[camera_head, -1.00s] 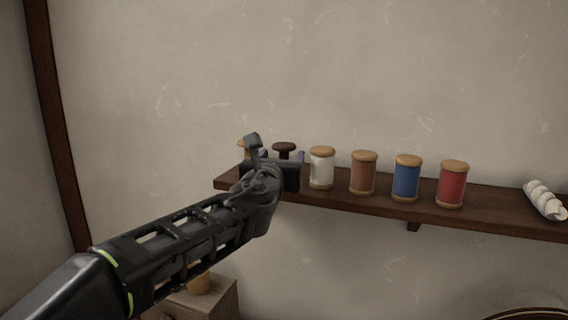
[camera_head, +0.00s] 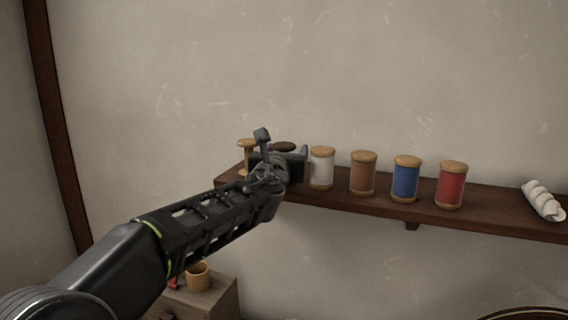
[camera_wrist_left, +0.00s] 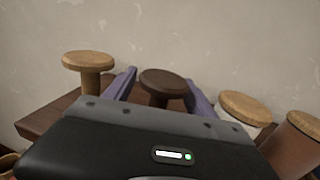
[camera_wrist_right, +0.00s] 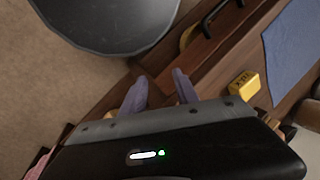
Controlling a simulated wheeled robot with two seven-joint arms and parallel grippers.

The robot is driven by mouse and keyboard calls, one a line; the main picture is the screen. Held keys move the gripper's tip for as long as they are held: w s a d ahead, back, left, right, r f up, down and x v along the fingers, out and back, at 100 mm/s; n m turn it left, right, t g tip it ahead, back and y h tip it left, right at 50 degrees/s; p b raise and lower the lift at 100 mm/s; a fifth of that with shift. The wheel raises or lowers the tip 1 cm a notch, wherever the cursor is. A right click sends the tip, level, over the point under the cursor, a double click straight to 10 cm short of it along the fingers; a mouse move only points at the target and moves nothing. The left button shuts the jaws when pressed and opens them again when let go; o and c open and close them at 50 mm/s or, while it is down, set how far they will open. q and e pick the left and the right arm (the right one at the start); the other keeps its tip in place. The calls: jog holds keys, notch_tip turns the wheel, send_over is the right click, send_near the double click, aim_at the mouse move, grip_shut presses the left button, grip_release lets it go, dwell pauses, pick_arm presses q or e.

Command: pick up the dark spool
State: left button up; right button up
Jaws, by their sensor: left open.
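The dark spool (camera_head: 284,146) stands upright near the left end of the wall shelf. In the head view my left gripper (camera_head: 282,160) hides all but its dark brown top. In the left wrist view the dark spool (camera_wrist_left: 163,82) stands between the two purple fingers of my left gripper (camera_wrist_left: 160,92). The fingers are open, one on each side, with a gap showing at both sides of its top. My gripper's body hides its lower part. My right gripper (camera_wrist_right: 159,88) shows only in its own wrist view, away from the shelf, with its fingers apart.
A bare wooden spool (camera_head: 246,150) stands left of the dark one. White (camera_head: 321,169), brown (camera_head: 362,175), blue (camera_head: 405,181) and red (camera_head: 451,187) spools stand to the right on the shelf (camera_head: 490,203). A yellow block (camera_wrist_right: 244,85) lies near my right gripper.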

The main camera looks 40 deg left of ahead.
pick_arm(q)
jog(key=shift+c, duration=0.2)
grip_shut()
dwell(0.4)
jog(key=shift+r, duration=0.15)
notch_tip(320, 180, up, 10)
jog(key=p, duration=0.5)
dwell(0.4)
